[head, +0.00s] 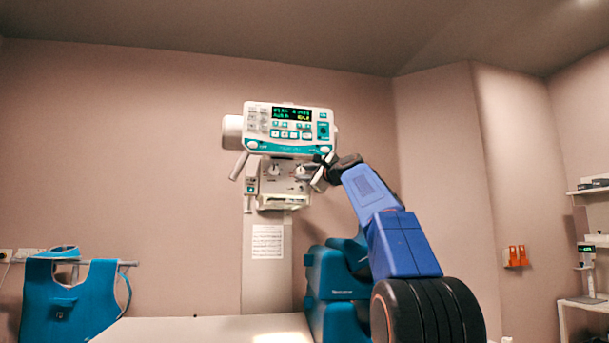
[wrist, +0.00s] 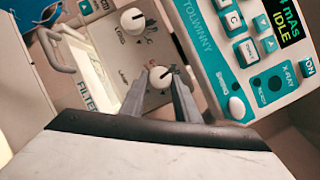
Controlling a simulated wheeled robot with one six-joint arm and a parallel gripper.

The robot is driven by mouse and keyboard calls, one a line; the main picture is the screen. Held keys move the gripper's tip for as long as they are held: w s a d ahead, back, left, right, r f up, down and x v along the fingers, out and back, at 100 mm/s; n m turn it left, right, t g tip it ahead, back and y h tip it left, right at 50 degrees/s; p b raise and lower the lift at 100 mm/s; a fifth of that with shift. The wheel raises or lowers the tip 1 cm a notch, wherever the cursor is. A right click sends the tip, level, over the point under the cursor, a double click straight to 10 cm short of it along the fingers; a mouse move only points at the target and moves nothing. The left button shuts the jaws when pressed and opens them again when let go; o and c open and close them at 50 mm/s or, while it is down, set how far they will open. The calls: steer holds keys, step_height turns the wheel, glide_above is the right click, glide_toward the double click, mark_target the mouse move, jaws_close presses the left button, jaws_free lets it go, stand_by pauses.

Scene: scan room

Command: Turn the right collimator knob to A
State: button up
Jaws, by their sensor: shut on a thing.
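The right collimator knob (wrist: 160,77) is a small white dial with a dark pointer mark on the collimator's pale panel. My gripper (wrist: 161,84) is shut on this knob, with one grey finger on each side of it. The left collimator knob (wrist: 133,20) is a similar white dial farther up the panel in the wrist view, and no finger touches it. In the head view the collimator (head: 283,183) hangs under the control console, and my gripper (head: 320,172) reaches it from the right. The letters around the held knob are too small or covered to read.
The control console (head: 290,130), with teal trim and a lit display, sits just above the collimator; it is close to my gripper's right side in the wrist view (wrist: 215,65). A grey handle (head: 239,165) juts down at left. A white table (head: 200,329) lies below.

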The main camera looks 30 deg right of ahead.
steer(key=shift+n+g, duration=0.3)
steer(key=shift+n, duration=0.4)
steer(key=o, duration=1)
steer(key=shift+o, duration=0.2)
steer(key=s+d+f, duration=0.1)
steer(key=s, duration=0.7)
steer(key=s+f, duration=0.1)
steer(key=s, duration=0.8)
steer(key=shift+d+f, duration=0.25)
steer(key=shift+d, duration=0.1)
